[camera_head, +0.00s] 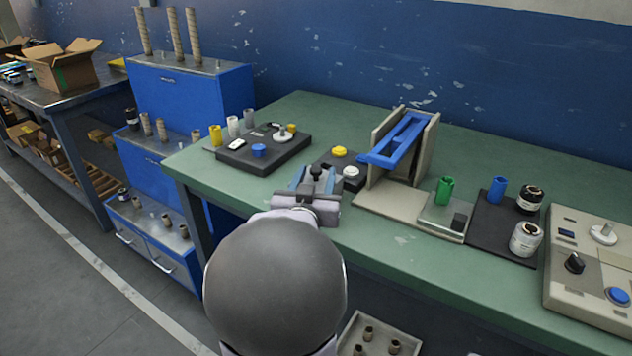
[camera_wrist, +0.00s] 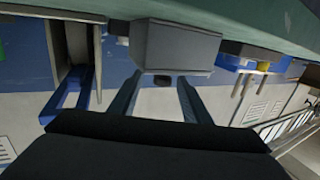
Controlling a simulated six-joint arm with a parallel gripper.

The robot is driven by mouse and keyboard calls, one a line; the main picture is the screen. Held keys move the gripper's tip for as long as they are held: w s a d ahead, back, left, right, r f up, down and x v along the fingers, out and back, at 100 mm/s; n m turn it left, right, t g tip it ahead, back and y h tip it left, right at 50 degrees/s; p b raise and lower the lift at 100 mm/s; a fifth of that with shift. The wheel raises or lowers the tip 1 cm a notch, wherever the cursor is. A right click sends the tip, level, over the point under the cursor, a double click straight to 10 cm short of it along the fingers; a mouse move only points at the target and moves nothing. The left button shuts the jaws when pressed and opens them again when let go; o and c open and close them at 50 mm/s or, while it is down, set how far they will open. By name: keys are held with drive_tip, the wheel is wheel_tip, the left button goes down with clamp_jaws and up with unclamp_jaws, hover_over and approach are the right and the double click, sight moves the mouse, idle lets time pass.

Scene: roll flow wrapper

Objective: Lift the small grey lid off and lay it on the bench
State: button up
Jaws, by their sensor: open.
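My gripper (camera_head: 315,180) is open near the front edge of the bench, its fingers pointing away from the head camera. In the wrist view, which is upside down, the fingers (camera_wrist: 160,86) reach toward a grey block (camera_wrist: 177,48) on the bench. A small dark knob (camera_wrist: 162,80) on the block's top shows in the gap between the fingers. The knob also shows in the head view (camera_head: 316,171); no grip on it is visible. My gripper hides most of the block in the head view. I cannot tell where a lid separates from the block.
A white round piece (camera_head: 351,172) and a yellow one (camera_head: 339,152) sit just beyond my gripper. A beige stand with a blue frame (camera_head: 397,142) is close on the right. A black tray (camera_head: 263,156) is to the left. Bare green bench (camera_head: 305,110) lies behind.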

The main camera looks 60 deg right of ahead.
sight(317, 167)
drive_tip(key=shift+x, duration=3.15)
drive_tip(key=shift+w+r, duration=0.1)
drive_tip(key=shift+w, duration=0.05)
clamp_jaws()
